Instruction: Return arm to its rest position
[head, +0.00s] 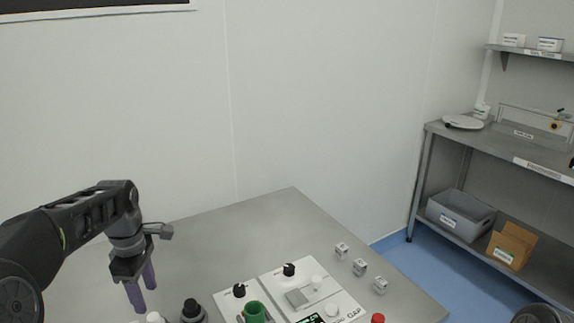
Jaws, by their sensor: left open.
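My left arm comes in from the left edge of the head view. Its gripper (141,291) points down at the left side of the grey table (225,232). Its two purple fingers are apart, with nothing seen between them. A white cap and a dark-capped bottle (192,311) stand just to the right of the fingers, at the bottom edge. My right gripper is not in view.
A white control panel (340,301) with black knobs lies on the table, a green cylinder (255,312) at its left. Several small labelled blocks (360,267) stand to the right. Beyond a blue floor gap is a shelf unit with a grey bin (462,214) and cardboard box (512,245).

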